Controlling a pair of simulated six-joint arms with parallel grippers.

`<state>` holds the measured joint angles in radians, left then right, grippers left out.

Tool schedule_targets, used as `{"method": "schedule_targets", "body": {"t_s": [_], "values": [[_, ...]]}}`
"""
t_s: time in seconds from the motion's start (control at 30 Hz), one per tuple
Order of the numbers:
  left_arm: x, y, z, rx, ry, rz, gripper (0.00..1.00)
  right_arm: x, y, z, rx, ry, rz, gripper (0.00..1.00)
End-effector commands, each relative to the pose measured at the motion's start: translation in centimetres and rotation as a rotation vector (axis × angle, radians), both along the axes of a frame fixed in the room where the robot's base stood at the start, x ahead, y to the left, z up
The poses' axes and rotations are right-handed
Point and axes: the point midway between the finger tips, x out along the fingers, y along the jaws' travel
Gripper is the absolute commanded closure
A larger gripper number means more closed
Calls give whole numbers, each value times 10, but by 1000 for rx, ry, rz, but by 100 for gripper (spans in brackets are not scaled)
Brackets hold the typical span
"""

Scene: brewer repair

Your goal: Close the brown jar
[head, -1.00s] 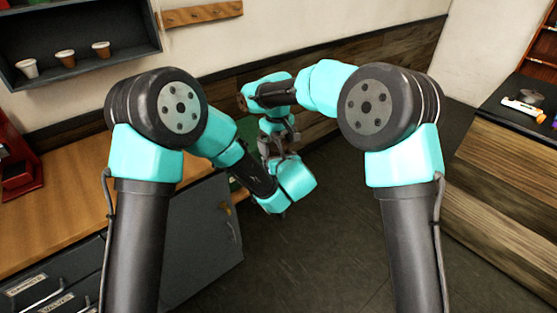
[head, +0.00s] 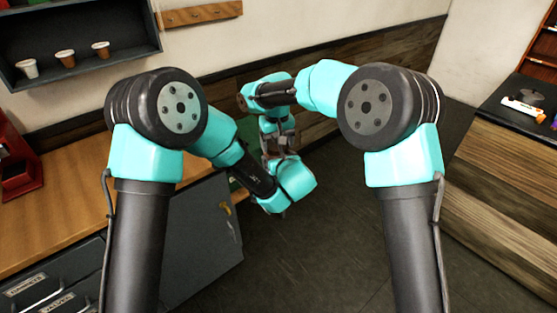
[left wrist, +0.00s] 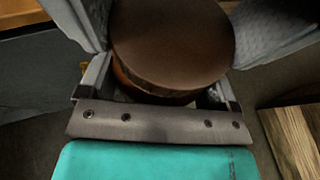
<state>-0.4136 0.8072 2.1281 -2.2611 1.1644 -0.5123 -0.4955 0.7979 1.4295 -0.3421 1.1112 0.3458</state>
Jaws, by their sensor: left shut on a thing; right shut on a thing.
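The brown jar (left wrist: 172,45) fills the top middle of the left wrist view, its smooth round brown face toward the camera and its amber side showing below. My left gripper is shut on it, with a grey finger on either side. In the head view my right gripper (head: 284,143) points down close above my left wrist, near the middle of the picture. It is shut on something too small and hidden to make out.
A wooden counter (head: 75,190) with dark drawers is at the left. A dark wall shelf (head: 80,65) holds several small cups. A red thing (head: 18,165) stands at the left edge. A wood-fronted counter (head: 505,165) with small items is at the right. The floor between is clear.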

Motion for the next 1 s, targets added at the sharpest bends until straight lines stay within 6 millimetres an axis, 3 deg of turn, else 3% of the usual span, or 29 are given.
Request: {"method": "schedule_targets", "body": {"t_s": [0.33,0.73,0.77,1.0], "values": [[0,1,1,0,-1,1,82,1,-1,0,0,-2,-422,51],[0,1,1,-1,-1,3,82,1,-1,0,0,-2,-477,51],[0,1,1,-1,-1,3,82,1,-1,0,-1,-2,-477,20],[0,0,1,0,-2,1,82,0,-1,0,0,-1,-476,0]]}}
